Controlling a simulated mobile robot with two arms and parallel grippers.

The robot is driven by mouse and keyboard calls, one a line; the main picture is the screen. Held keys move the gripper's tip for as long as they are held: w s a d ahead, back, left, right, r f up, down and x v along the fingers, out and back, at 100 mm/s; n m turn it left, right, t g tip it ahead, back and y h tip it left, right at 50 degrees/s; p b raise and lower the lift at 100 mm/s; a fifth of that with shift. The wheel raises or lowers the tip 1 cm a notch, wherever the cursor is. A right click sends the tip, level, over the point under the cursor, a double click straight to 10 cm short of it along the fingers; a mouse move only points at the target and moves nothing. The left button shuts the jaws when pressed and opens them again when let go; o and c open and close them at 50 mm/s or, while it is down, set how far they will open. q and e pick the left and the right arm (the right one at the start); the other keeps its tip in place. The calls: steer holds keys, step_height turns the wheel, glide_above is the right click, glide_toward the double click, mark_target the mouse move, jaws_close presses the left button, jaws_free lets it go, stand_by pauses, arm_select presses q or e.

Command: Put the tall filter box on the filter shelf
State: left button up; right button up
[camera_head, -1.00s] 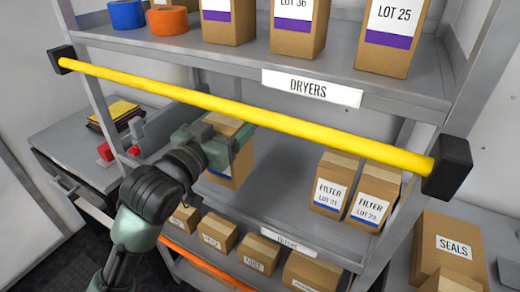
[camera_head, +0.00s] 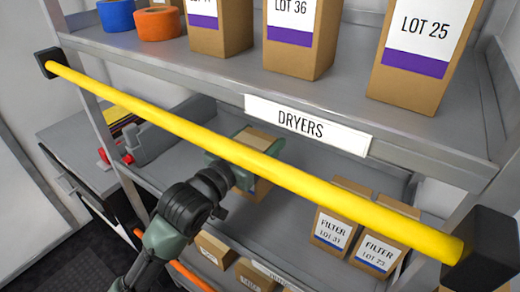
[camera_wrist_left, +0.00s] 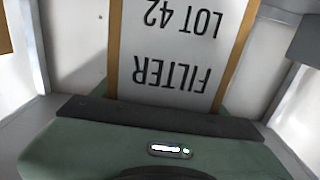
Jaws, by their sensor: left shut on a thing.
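My left gripper (camera_head: 243,160) is shut on the tall filter box (camera_head: 262,189). The box is brown cardboard; its white label reads FILTER LOT 42, upside down in the left wrist view (camera_wrist_left: 175,50). The gripper and box are in the bay above the filter shelf (camera_head: 283,218), left of two standing filter boxes, LOT 31 (camera_head: 331,229) and LOT 73 (camera_head: 378,252). The yellow bar crosses in front and hides part of the box. I cannot tell whether its base touches the shelf. My right gripper is not in view.
A yellow bar (camera_head: 175,124) spans the rack front between black end blocks. The DRYERS shelf above (camera_head: 220,72) carries tall boxes and tape rolls. Small boxes (camera_head: 213,249) stand on the level below. The filter shelf has free room left of the two standing boxes.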

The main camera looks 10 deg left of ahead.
arm_select(q)
steer(key=shift+f, duration=1.3)
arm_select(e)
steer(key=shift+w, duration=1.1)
arm_select(q)
steer(key=shift+f, duration=0.1)
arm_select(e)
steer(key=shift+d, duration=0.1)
arm_select(q)
steer(key=o, duration=2)
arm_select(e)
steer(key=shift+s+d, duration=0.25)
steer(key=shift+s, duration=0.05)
